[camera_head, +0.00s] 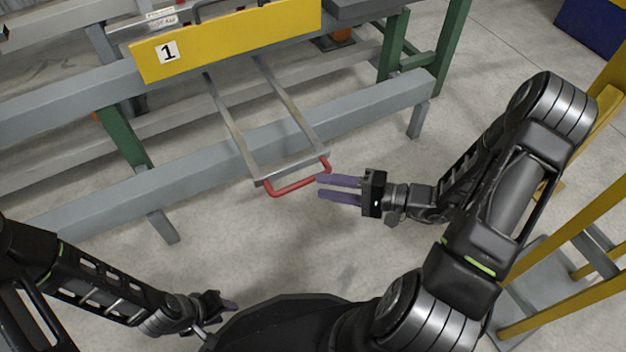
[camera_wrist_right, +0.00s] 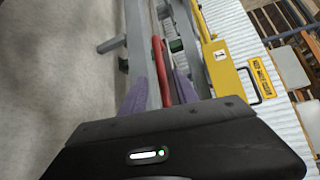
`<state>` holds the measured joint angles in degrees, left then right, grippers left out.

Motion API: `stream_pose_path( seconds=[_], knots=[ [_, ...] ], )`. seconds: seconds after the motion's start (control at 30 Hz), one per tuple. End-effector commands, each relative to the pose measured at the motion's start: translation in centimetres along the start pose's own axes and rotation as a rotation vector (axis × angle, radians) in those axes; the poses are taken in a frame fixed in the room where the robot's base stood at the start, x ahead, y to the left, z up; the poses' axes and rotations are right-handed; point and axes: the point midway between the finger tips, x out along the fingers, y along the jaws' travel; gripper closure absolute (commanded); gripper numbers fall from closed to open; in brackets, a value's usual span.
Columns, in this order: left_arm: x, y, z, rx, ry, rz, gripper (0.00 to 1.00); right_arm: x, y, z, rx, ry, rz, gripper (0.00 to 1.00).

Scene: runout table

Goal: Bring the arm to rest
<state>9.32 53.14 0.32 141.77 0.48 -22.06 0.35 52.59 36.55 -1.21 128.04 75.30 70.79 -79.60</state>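My right gripper (camera_head: 319,186) is open, its two purple fingers apart with floor showing between them. Its fingertips are close to the right end of a red handle (camera_head: 294,187) on a grey pull-out frame. In the right wrist view the red handle (camera_wrist_right: 157,60) shows between the two fingers (camera_wrist_right: 160,92); I cannot tell whether they touch it.
The grey table frame (camera_head: 370,105) with green legs spans the back, and a yellow panel (camera_head: 235,38) marked 1 sits above the pull-out frame (camera_head: 228,120). Yellow rails (camera_head: 570,255) stand at right, close to my right arm. Concrete floor (camera_head: 370,260) is clear between.

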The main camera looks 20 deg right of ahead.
Motion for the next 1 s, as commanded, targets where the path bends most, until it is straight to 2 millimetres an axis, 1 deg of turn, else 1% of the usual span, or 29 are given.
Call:
stream_pose_path(
  seconds=[0.03,0.1,0.2,0.77,0.87,0.97,1.0],
  knots=[
    [-0.4,0.1,0.0,0.0,-0.001,0.0,0.64,-0.8,-0.1,-0.1,0.0,0.004,0.001,0.64],
    [-0.5,0.1,0.0,0.0,-0.002,0.0,0.64,-1.5,-0.1,0.0,0.001,0.002,0.0,0.64],
    [-0.6,0.2,0.1,0.0,-0.003,0.0,0.64,-2.1,0.0,0.0,0.002,0.001,0.0,0.64],
    [-0.5,0.1,0.1,0.0,-0.004,0.0,0.64,-2.2,0.0,0.0,0.003,0.0,0.0,0.64],
    [-0.5,0.1,0.1,0.0,-0.004,0.0,0.64,-2.2,0.1,0.0,0.032,0.001,0.004,0.64],
    [-0.5,0.1,0.1,0.0,-0.003,0.0,0.64,-2.2,1.9,0.1,0.12,0.004,0.075,0.64],
    [-0.5,0.1,0.1,0.0,-0.003,0.0,0.64,-2.4,3.2,0.5,0.169,-0.004,0.131,0.64]
  ],
)
